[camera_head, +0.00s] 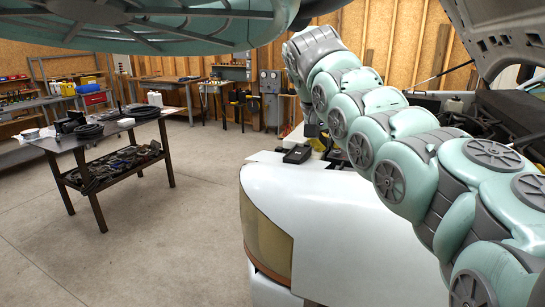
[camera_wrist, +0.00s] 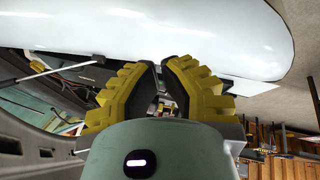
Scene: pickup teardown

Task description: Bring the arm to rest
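My arm (camera_head: 393,130) reaches from the lower right over a white vehicle, then bends down at its far end. My gripper (camera_wrist: 160,66) has two yellow and black fingers. In the wrist view they point towards a white body panel (camera_wrist: 190,30), with a narrow gap between the tips and nothing seen held. In the head view the gripper is mostly hidden behind my arm; only some yellow shows near the engine bay. Whether the fingertips touch the vehicle cannot be told.
The white vehicle's front (camera_head: 350,230) fills the lower middle, with a small black object (camera_head: 297,153) on it. Its raised hood (camera_head: 505,35) is at upper right, over the engine bay. A dark worktable (camera_head: 100,135) stands left. Concrete floor (camera_head: 180,230) lies clear between.

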